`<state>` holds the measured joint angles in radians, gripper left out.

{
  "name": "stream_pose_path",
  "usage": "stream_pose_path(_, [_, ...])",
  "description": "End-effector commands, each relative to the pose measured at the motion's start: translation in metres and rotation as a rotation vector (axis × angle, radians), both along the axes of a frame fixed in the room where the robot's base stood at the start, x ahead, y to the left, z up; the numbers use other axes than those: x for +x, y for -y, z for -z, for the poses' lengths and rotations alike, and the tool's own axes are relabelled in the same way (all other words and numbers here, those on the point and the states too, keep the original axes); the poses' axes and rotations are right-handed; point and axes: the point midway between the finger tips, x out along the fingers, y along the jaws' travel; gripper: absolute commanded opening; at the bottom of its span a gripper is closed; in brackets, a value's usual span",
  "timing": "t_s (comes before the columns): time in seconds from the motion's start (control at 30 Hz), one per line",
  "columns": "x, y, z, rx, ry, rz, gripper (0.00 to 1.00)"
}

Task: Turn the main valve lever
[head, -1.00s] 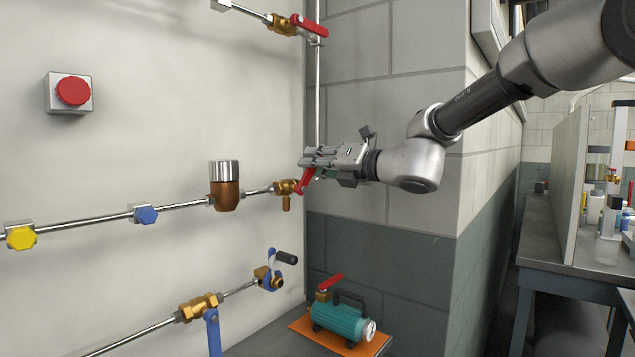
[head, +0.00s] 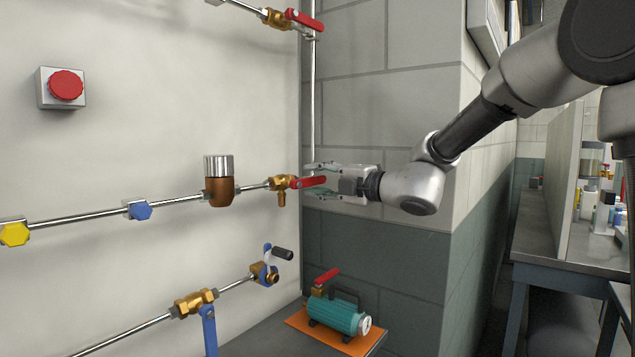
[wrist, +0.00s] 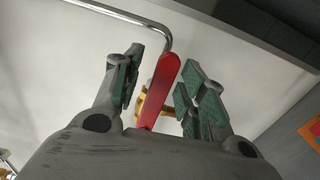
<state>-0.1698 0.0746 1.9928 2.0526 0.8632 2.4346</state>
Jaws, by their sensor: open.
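A red lever (head: 310,182) sits on a brass valve (head: 280,183) at the right end of the middle wall pipe. It lies about level and points right, away from the valve. My gripper (head: 314,181) is open around the lever, one finger above it and one below. In the wrist view the red lever (wrist: 160,88) runs between the two green-padded fingers of my gripper (wrist: 163,76), with visible gaps on both sides. The brass valve (wrist: 146,105) is partly hidden behind the lever there.
Another red-levered valve (head: 290,18) is above. Below are a valve with a black-tipped handle (head: 268,266) and a blue-handled valve (head: 208,310). A teal pump (head: 340,315) stands on an orange mat at the lower right. A block wall (head: 400,120) rises close behind my gripper.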

Motion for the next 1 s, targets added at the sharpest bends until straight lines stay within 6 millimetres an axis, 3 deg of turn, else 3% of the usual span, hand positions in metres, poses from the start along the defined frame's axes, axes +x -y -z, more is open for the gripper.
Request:
stream_pose_path(0.73, [-0.01, 0.014, 0.0, -0.001, 0.001, 0.001, 0.41])
stream_pose_path(1.0, [-0.026, 0.034, 0.0, -0.001, 0.001, 0.001, 0.41])
